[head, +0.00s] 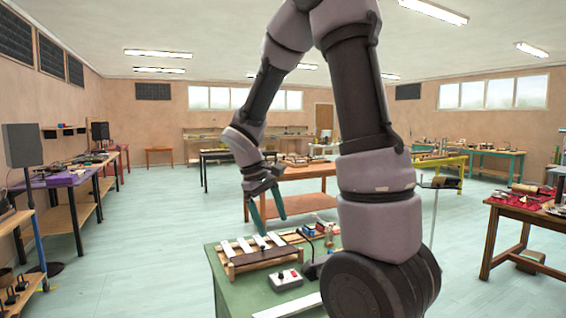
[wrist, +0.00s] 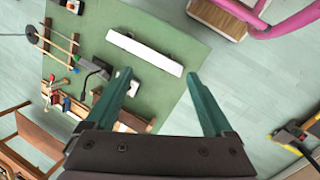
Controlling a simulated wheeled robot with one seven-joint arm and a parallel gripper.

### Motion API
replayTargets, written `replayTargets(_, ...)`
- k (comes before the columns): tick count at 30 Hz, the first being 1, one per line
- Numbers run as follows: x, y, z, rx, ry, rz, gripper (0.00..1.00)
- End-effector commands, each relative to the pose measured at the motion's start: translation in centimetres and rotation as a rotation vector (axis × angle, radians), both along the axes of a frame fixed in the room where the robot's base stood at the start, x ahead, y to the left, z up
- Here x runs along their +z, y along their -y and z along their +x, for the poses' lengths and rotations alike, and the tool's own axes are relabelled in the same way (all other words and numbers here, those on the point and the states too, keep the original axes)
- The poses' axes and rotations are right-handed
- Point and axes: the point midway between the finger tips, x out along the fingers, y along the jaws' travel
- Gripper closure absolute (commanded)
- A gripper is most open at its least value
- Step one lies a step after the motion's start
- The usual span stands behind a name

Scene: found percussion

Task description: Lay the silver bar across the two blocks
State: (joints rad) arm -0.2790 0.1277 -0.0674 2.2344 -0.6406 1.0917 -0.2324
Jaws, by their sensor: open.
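My gripper (wrist: 168,95) is open and empty in the wrist view, its two teal fingers spread wide above the green table. It also shows in the head view (head: 268,218), above the table's far part. A pale strip (head: 288,306) at the bottom of the head view looks like the same piece. I cannot tell which pieces are the silver bar and the two blocks.
The green table (head: 228,292) also carries a white box with a red button (head: 285,280) and a black gooseneck stand (head: 311,270). My arm hides the table's right part in the head view.

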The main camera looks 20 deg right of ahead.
Motion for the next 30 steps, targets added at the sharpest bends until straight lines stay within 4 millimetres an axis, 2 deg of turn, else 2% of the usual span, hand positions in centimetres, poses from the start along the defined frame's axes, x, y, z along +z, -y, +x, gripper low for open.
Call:
replayTargets(1,2.0,0.1,-0.9,-0.061,0.062,0.052,0.13)
replayTargets(6,7.3,-0.2,-4.0,-0.252,0.245,0.225,0.13)
replayTargets(12,12.6,-0.8,-8.0,-0.456,0.458,0.430,0.13)
replayTargets(15,14.5,-1.2,-9.8,-0.536,0.550,0.521,0.13)
replayTargets(21,16.8,-1.8,-12.0,-0.628,0.664,0.637,0.13)
replayTargets(30,17.1,-2.0,-12.5,-0.649,0.685,0.662,0.13)
